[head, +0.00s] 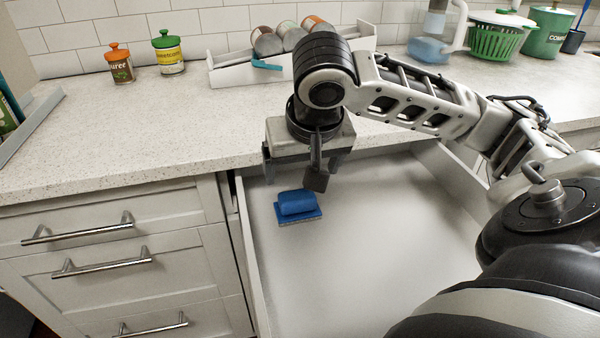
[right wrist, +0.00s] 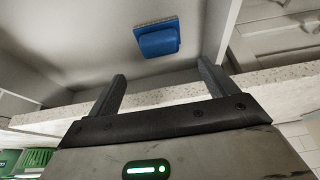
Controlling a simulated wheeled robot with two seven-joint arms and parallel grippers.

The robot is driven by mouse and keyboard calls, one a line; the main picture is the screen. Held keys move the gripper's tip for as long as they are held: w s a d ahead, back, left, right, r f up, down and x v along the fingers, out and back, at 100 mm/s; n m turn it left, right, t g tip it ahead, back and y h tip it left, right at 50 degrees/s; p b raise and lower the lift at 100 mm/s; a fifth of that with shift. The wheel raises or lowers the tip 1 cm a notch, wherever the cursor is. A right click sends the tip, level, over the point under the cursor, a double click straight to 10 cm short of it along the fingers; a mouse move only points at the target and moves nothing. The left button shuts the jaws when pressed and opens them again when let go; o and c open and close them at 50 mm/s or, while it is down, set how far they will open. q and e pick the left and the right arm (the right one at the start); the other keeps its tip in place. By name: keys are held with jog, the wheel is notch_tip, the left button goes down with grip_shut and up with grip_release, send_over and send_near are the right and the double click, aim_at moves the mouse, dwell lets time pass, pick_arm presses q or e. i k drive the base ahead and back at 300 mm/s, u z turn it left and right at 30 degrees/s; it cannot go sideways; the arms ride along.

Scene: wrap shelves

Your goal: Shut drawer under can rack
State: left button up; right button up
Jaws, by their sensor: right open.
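The drawer (head: 375,245) under the can rack stands pulled open, and its pale interior is in plain view; its front panel is not clearly visible. The can rack (head: 235,76) is a white holder with several cans lying in it, on the counter above. My right gripper (head: 303,164) points down by the counter edge, over the inner end of the drawer. In the right wrist view its two fingers (right wrist: 163,75) are spread with nothing between them. A blue sponge-like item (head: 298,206) lies in the drawer; it also shows in the right wrist view (right wrist: 159,42). My left gripper is out of view.
The speckled counter (head: 130,130) runs along behind the drawer. Closed drawers with bar handles (head: 100,262) are at the left. Orange-lidded and green-lidded jars (head: 169,56) stand at the back. A green colander (head: 494,42) and a green canister (head: 548,32) stand at the back right.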

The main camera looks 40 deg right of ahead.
aim_at(400, 225)
jog(key=k, duration=1.5)
